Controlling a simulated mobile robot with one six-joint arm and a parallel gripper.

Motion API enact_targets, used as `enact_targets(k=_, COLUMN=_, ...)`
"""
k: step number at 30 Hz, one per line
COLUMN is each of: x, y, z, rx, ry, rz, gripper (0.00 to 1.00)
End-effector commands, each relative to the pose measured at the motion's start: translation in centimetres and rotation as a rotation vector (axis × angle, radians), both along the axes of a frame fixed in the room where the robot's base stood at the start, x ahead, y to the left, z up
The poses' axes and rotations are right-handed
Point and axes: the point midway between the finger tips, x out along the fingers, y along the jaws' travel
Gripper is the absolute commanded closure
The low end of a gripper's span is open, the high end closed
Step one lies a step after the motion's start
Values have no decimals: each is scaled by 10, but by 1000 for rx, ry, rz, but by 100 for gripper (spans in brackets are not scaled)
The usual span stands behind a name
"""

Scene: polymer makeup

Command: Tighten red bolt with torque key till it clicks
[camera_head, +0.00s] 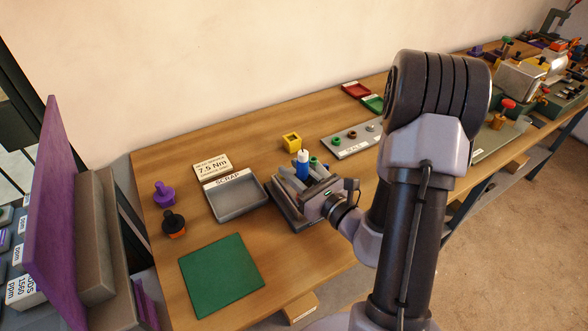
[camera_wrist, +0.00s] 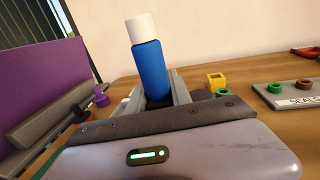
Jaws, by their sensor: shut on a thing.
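My gripper (camera_head: 306,180) is shut on an upright blue cylinder (camera_head: 302,171) with a white top, over the middle of the bench. In the wrist view the blue cylinder (camera_wrist: 152,70) stands between the two grey fingers, its lower end hidden behind the gripper body. I cannot tell whether it is the torque key. A dark grey fixture (camera_head: 288,210) lies under and beside my gripper, largely covered by it. No red bolt can be made out there; the gripper and arm hide part of that area.
A grey SCRAP tray (camera_head: 227,213) and a 7.5 Nm sign (camera_head: 213,167) lie left. A purple knob-like part (camera_head: 164,194), a black-and-orange one (camera_head: 174,224) and a green mat (camera_head: 222,275) are farther left. A yellow block (camera_head: 291,142) and SEALS plate (camera_head: 342,150) stand behind.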

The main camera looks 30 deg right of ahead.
Motion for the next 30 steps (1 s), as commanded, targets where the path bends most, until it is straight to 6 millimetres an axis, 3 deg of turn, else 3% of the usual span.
enact_targets(k=30, x=1, y=-2, z=2, rx=3, ry=0, rz=-68, gripper=100)
